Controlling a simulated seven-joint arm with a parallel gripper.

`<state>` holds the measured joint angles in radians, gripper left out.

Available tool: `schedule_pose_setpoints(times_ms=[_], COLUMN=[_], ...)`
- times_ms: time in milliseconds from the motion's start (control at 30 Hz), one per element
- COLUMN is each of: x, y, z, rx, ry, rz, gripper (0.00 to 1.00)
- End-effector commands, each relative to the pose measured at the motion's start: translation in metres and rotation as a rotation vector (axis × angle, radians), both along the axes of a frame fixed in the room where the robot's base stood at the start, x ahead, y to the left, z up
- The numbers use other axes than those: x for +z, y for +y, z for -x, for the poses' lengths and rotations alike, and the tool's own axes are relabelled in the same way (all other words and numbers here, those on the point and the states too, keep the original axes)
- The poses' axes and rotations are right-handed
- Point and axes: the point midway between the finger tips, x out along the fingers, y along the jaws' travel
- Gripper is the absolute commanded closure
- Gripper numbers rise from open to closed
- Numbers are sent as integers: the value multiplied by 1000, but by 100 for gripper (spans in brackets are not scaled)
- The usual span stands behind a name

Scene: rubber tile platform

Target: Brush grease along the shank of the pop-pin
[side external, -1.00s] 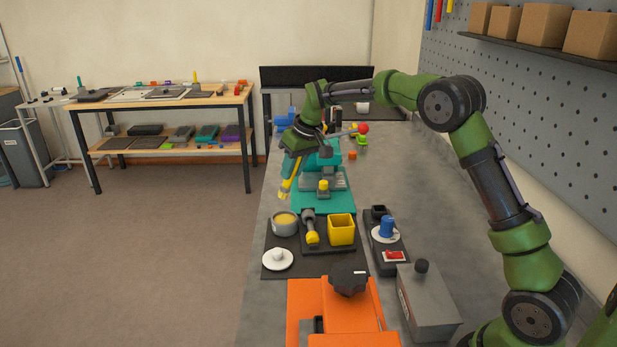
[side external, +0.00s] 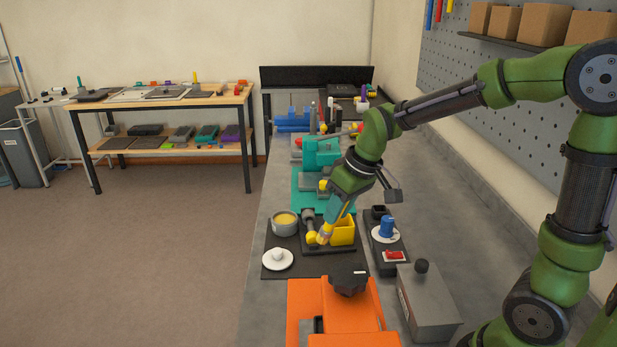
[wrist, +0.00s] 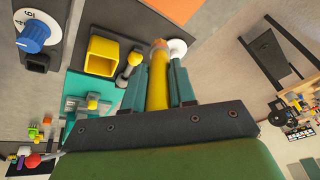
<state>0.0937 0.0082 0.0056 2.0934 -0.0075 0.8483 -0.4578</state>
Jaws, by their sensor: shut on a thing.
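My gripper (side external: 339,208) is shut on the brush (wrist: 157,88), which has a yellow handle. The brush points down, its tan tip (side external: 324,236) beside the pop-pin's yellow knob. I cannot tell whether they touch. The pop-pin (side external: 308,220) lies on a black mat, its grey shank running away from the knob; it also shows left of the brush in the wrist view (wrist: 135,58). The grey grease tin (side external: 285,229), with pale yellow grease inside, stands left of the pin; I cannot make it out in the wrist view.
A yellow square cup (side external: 343,232) stands right of the pin, partly behind my gripper. A white lid (side external: 277,260) lies in front of the tin. A dark tray (side external: 390,268) with a blue knob and red switch is to the right. An orange fixture (side external: 305,300) stands in front.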

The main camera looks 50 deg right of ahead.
Motion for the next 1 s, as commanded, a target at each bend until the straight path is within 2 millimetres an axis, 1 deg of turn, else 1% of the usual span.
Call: schedule_pose_setpoints(times_ms=[67, 167, 233, 267, 367, 433, 500, 600, 700, 800, 867, 1000], x=[5, 12, 4, 2, -5, -7, -10, -11, -11, -7, -3, 7], y=[3, 4, -2, -5, -20, -33, -47, -65, -79, -88, -90, -91], z=[7, 8, 6, 2, -20, -40, -62, -89, -109, -123, -129, -133], rx=[5, 8, -8, -13, -20, 3, 41, 113, 185, 251, 285, 348], ry=[-3, 4, 17, 19, 28, 33, 38, 40, 42, 42, 42, 44], rz=[0, 9, 23, 28, 45, 57, 69, 87, 104, 121, 129, 149], gripper=[100, 100, 100, 100, 100, 100, 100, 100, 100, 100, 100, 100])
